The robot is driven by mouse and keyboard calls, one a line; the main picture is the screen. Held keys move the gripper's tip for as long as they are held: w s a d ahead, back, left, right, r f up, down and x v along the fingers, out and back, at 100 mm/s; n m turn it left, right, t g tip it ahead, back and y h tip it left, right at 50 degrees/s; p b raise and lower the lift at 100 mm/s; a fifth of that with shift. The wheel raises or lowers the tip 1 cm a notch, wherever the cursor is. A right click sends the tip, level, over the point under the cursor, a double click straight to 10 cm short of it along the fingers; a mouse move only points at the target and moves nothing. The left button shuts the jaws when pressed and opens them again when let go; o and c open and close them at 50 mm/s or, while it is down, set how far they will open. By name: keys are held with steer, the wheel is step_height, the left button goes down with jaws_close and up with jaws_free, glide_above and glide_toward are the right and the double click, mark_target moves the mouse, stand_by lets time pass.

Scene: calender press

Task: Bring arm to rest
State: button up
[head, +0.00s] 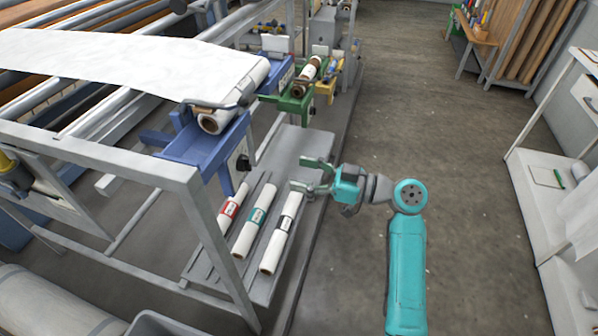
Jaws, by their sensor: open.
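My gripper (307,176) is at the end of my teal arm, near the centre of the head view. Its two fingers are apart, and no object shows between them. Whether a finger touches the shelf, I cannot tell.
The press frame (150,172) fills the left, with a white sheet (140,62) over its bars. A blue holder (203,150) and a green holder (298,104) carry rolls. A white-topped bench (540,200) stands right. The floor (450,110) between is clear.

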stand_by(0.3)
steer(key=s+d+f+m+t+h, duration=0.2)
steer(key=s+f+m+t+h, duration=0.25)
steer(key=f, duration=0.65)
steer(key=s+d+f+m+t+h, duration=0.1)
steer(key=s+d+f+m+h, duration=0.25)
steer(key=s+f+m, duration=0.5)
steer(key=s+d+f+m+t+h, duration=0.1)
steer(key=s+d+f+h, duration=0.15)
steer(key=s, duration=0.35)
steer(key=s+d+f+h, duration=0.2)
steer(key=s+f+h, duration=0.15)
steer(key=s, duration=0.25)
steer(key=s+d+r+t+h, duration=0.1)
steer(key=s+d+r, duration=0.1)
steer(key=s+r, duration=0.4)
steer(key=s+d+r+t+h, duration=0.1)
steer(key=s+r, duration=0.5)
steer(key=s, duration=0.8)
steer(key=shift+s+d+h, duration=0.15)
steer(key=shift+d+h, duration=0.35)
steer(key=shift+d, duration=0.35)
